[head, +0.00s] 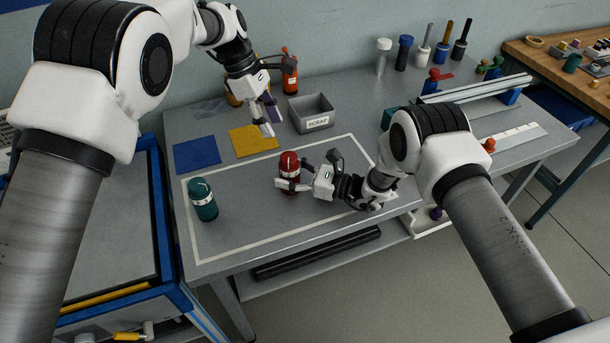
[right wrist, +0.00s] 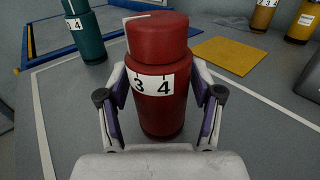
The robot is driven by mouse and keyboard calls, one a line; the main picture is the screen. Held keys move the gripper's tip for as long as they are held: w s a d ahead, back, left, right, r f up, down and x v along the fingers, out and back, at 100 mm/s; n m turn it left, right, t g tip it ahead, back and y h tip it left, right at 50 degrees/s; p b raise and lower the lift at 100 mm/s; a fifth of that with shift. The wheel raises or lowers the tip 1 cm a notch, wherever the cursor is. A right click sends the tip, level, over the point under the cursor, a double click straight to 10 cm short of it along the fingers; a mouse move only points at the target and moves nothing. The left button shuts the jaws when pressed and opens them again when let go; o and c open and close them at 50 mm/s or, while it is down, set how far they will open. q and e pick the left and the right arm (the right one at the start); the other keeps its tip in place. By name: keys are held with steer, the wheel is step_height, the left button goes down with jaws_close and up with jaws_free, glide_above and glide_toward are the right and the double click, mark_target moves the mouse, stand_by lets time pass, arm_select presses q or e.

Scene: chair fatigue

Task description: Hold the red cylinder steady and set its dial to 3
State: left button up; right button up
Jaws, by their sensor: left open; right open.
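The red cylinder (head: 290,168) stands upright inside the white outline on the grey table. In the right wrist view the red cylinder (right wrist: 160,100) has a wide red cap and a white band showing 3 and 4. A white line lies on the cap's top toward the left; which number it meets cannot be told. My right gripper (head: 283,184) is low at the cylinder, open, with one finger on each side of its body; in the right wrist view (right wrist: 160,110) contact is unclear. My left gripper (head: 270,123) is open and empty, behind and above the red cylinder.
A teal cylinder (head: 203,199) stands at the left inside the outline. A blue mat (head: 196,153) and a yellow mat (head: 248,140) lie behind. A grey SCRAP bin (head: 312,114) and an orange cylinder (head: 289,74) stand farther back. The outlined area between the cylinders is clear.

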steer(key=shift+x, duration=1.15)
jaws_close()
